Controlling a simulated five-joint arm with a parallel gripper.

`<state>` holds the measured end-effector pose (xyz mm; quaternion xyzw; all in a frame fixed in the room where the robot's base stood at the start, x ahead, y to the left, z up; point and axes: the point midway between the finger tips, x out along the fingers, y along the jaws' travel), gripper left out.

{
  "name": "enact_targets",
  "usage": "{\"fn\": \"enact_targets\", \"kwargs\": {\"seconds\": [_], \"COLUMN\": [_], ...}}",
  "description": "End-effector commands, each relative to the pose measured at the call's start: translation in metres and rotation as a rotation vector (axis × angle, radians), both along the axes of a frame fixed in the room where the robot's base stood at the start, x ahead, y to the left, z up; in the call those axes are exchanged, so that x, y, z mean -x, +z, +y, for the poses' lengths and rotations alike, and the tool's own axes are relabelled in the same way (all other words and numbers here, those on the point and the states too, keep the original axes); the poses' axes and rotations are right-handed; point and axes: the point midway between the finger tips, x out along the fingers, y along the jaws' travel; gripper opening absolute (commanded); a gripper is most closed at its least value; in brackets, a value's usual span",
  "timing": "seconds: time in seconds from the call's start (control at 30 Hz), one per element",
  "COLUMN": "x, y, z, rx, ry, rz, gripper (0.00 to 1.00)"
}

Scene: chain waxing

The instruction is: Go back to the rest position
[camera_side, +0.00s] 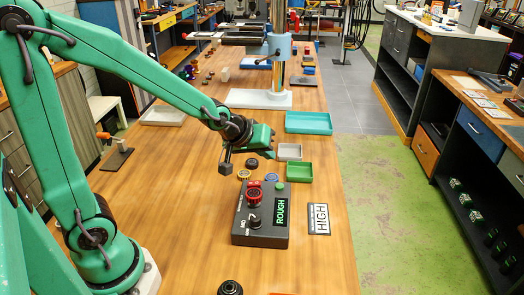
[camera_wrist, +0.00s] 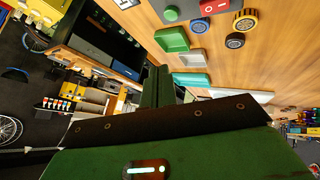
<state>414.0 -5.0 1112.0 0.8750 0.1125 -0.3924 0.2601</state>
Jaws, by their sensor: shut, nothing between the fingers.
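My green gripper (camera_side: 268,143) is at the end of the outstretched arm, above the wooden bench and just behind the control box. It is shut and holds nothing. In the wrist view its dark jaws (camera_wrist: 157,88) point away from the camera, and the large green gripper body fills the lower part. In the wrist view only part of the box shows at the top edge.
Green trays (camera_side: 309,122) (camera_side: 299,172) and a grey tray (camera_side: 290,152) lie near the gripper. Small round pucks (camera_side: 252,163) lie between it and the box. A "HIGH" card (camera_side: 319,219) lies right of the box. A stand with a metal column (camera_side: 279,50) rises behind.

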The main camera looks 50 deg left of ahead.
Motion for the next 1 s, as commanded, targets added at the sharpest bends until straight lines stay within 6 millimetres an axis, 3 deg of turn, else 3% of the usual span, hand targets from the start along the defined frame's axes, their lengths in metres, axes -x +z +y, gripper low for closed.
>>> {"fn": "enact_targets", "kwargs": {"seconds": [0.1, 0.5, 0.8, 1.0], "x": [0.020, 0.095, 0.157, 0.183], "y": [0.020, 0.062, 0.081, 0.085], "z": [0.001, 0.003, 0.004, 0.005], "rx": [-0.047, -0.197, -0.291, -0.328], "ry": [-0.052, -0.242, -0.386, -0.451], "rz": [0.021, 0.119, 0.190, 0.221], "gripper": [0.00, 0.00, 0.00, 0.00]}}
